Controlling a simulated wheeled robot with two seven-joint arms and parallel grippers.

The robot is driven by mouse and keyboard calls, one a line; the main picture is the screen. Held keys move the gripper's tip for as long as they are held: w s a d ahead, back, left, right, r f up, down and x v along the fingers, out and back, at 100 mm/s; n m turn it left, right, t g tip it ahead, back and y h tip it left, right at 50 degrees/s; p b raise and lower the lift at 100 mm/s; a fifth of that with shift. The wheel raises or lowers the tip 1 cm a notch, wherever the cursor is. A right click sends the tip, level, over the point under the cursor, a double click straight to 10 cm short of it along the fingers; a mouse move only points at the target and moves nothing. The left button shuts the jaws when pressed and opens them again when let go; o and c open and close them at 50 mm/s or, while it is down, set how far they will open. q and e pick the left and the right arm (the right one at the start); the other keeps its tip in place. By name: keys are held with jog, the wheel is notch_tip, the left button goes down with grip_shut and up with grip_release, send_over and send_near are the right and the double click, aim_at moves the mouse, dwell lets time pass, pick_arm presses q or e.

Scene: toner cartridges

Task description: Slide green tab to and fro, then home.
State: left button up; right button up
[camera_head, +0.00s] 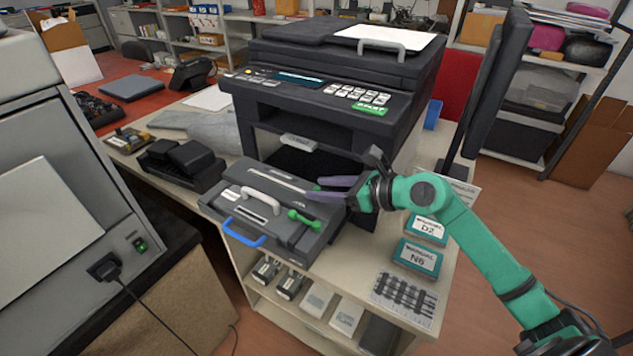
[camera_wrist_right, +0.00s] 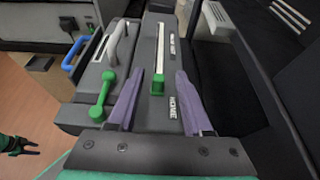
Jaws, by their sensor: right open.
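The dark grey cartridge (camera_head: 262,213) lies on the bench in front of the printer. In the right wrist view, the green tab (camera_wrist_right: 157,86) sits at the near end of a pale straight slot (camera_wrist_right: 160,48), beside the HOME label (camera_wrist_right: 172,107). My right gripper (camera_head: 322,189) is open, and its purple fingers also show in the right wrist view (camera_wrist_right: 155,85), one on each side of the tab with gaps between. The tab is hidden in the head view. Part of what looks like my left gripper (camera_wrist_right: 22,148) shows at the wrist view's left edge; its jaws are unclear.
The cartridge also has a green dumbbell-shaped lever (camera_head: 303,219), a white handle (camera_head: 261,200) and a blue handle (camera_head: 243,232). The printer (camera_head: 330,85) stands close behind. Teal boxes (camera_head: 418,258) lie to the right, and a black device (camera_head: 180,163) to the left.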

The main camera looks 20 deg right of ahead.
jog(key=shift+x, duration=1.05)
jog(key=shift+s, duration=0.1)
grip_shut()
dwell(0.4)
